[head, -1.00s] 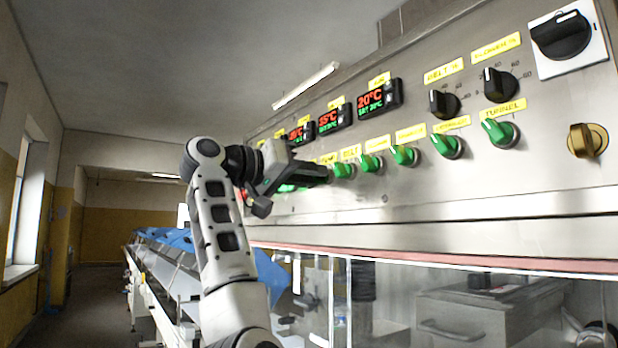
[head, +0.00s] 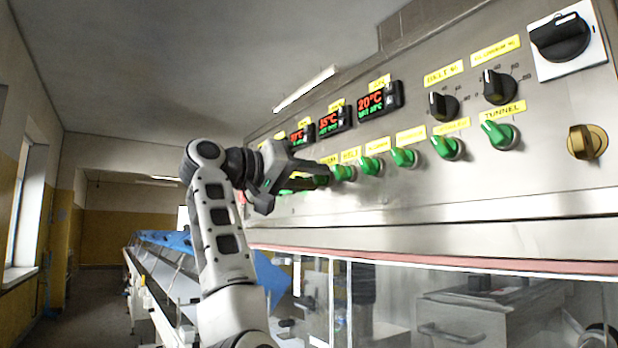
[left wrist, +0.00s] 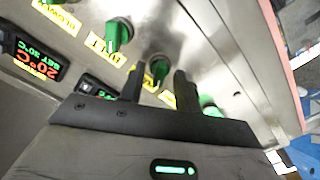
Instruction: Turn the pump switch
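The pump switch is a green knob (head: 321,180) on the steel control panel, below a yellow label at the left end of the visible switch row. It also shows in the left wrist view (left wrist: 158,68). My left gripper (head: 315,176) is at the panel in front of this switch. In the left wrist view its two dark fingers (left wrist: 160,78) are apart, one on each side of the knob, with a narrow gap visible on both sides. Whether a finger touches the knob is unclear. My right gripper is not in view.
A green belt switch (head: 343,172) sits close to the right, with several green switches beyond it. Temperature displays (head: 376,101) are above. A glazed cabinet (head: 450,300) lies below.

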